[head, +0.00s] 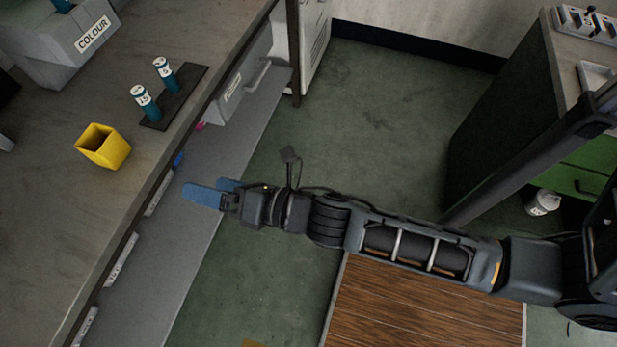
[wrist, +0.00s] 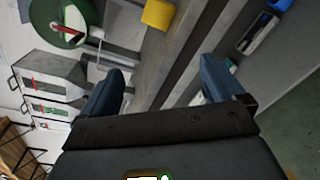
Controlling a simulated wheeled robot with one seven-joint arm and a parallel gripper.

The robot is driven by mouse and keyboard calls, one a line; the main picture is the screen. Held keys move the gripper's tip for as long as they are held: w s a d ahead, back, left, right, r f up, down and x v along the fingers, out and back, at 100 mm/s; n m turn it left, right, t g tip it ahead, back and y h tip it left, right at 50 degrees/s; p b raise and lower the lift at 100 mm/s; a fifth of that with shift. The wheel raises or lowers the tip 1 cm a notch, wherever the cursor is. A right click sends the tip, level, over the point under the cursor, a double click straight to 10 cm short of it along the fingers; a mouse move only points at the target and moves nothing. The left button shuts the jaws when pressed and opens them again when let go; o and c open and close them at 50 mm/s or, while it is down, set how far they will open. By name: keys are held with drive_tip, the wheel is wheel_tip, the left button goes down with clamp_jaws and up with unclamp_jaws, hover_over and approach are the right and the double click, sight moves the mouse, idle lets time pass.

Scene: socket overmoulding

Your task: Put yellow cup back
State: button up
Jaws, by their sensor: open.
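The yellow cup (head: 104,147) is square-sided and stands on the grey worktop near its front edge, at the left of the head view. Its top looks open. It also shows at the top of the wrist view (wrist: 158,14), beyond the fingers and partly cut off by the frame. My gripper (head: 207,193) has blue fingers and is out past the bench's front edge, to the right of and apart from the cup. In the wrist view the two fingers (wrist: 168,84) are wide apart with nothing between them.
Two teal-and-white labelled bottles (head: 156,88) stand on a dark mat (head: 183,95) behind the cup. A grey box marked COLOUR (head: 75,50) stands at the back left. Labelled fronts line the bench's edge below the worktop.

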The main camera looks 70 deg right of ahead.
drive_tip(key=s+r+m+g, duration=0.1)
drive_tip(key=s+r+m, duration=0.5)
drive_tip(key=s+m, duration=0.5)
drive_tip(key=s+d+r+m+g, duration=0.1)
drive_tip(key=s+r+m, duration=0.5)
drive_tip(key=s+m, duration=0.6)
drive_tip(key=shift+s+m, duration=0.2)
drive_tip(key=shift+m, duration=0.7)
drive_tip(key=shift+d, duration=0.1)
